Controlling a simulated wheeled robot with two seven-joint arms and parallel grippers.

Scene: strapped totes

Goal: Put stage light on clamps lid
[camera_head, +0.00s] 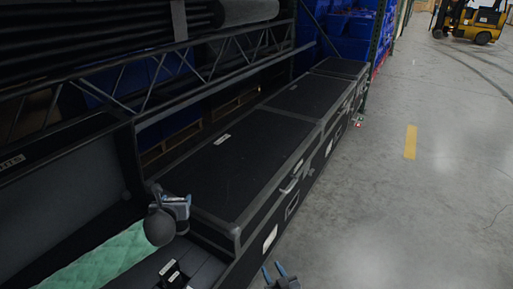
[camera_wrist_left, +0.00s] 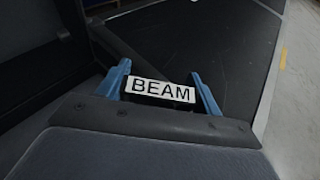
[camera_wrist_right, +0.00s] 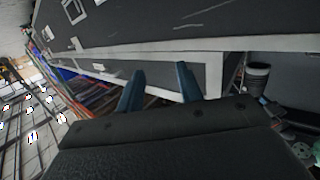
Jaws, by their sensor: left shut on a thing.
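My left gripper (camera_head: 176,200) is shut on a dark block with a white BEAM label (camera_wrist_left: 159,91), which I take to be the stage light. In the head view the gripper is at the near end of the closed black case lid (camera_head: 245,165), beside the open case. The held light is mostly hidden there. Closed lids run away in a row; a second lid (camera_head: 305,97) lies beyond the first. Their small white labels are too small to read, so I cannot tell which is the clamps lid. My right gripper (camera_head: 275,271) is open and empty, low over the aisle side.
The open case (camera_head: 62,190) at the left has a raised lid with a label ending in HTS. Green padding (camera_head: 100,260) and dark labelled items lie inside. A metal truss (camera_head: 165,70) runs behind the cases. A yellow forklift (camera_head: 470,20) stands far off. The right floor is clear.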

